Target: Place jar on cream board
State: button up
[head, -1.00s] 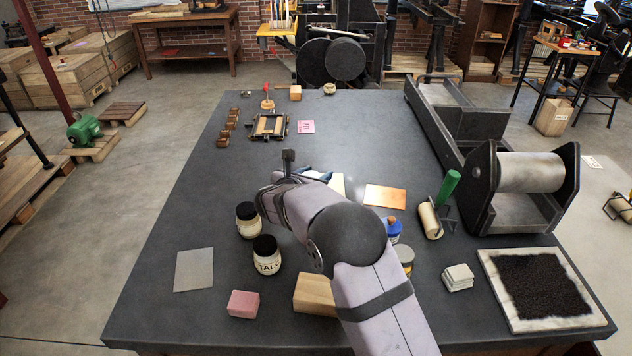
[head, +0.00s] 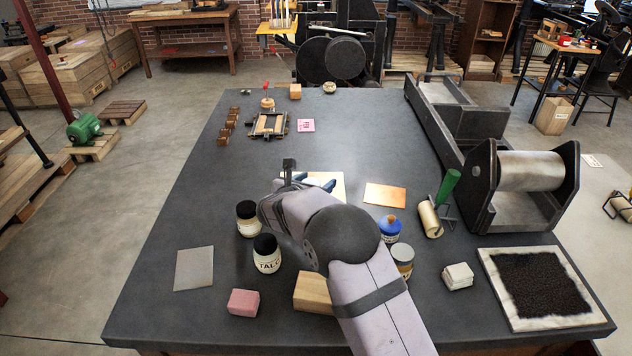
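Two jars with black lids stand on the dark table, left of my arm: one plain jar (head: 248,220) and one labelled TALC (head: 267,261). To the right of my arm stand a blue jar with a cork-coloured stopper (head: 390,232) and a grey-lidded jar (head: 402,262), partly behind my forearm. A cream board (head: 339,193) lies flat beyond my arm, mostly covered by it. Something blue and white (head: 318,181) shows at the board, cut off by my wrist. My wrist is close to the plain black-lidded jar. My gripper's fingers are hidden behind the arm.
An orange-brown plate (head: 385,195) and a green-handled roller (head: 439,205) lie right. A wooden block (head: 315,293), pink block (head: 243,302) and grey sheet (head: 194,268) lie in front. A press with a large cylinder (head: 530,172) fills the right side. The table's left-middle is clear.

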jog(key=shift+r, duration=0.2)
jog(key=b+v, duration=0.2)
jog(key=v, duration=1)
jog(key=shift+f, duration=0.1)
jog(key=s+d+r+m+g+h+p, duration=0.1)
jog(key=s+d+r+m+g+p, duration=0.2)
jog(key=s+d+m+g+p, duration=0.95)
jog(key=s+d+r+m+y+p, duration=0.2)
jog(key=s+d+m+y+p, duration=0.1)
jog(key=s+m, duration=0.6)
jog(key=s+d+r+m+y+p, duration=0.2)
jog(key=s+m+p, duration=0.3)
jog(key=s+m, duration=0.5)
jog(key=shift+s+d+r+y, duration=0.4)
jog(key=shift+s+d+y, duration=0.15)
jog(key=shift+s, duration=0.55)
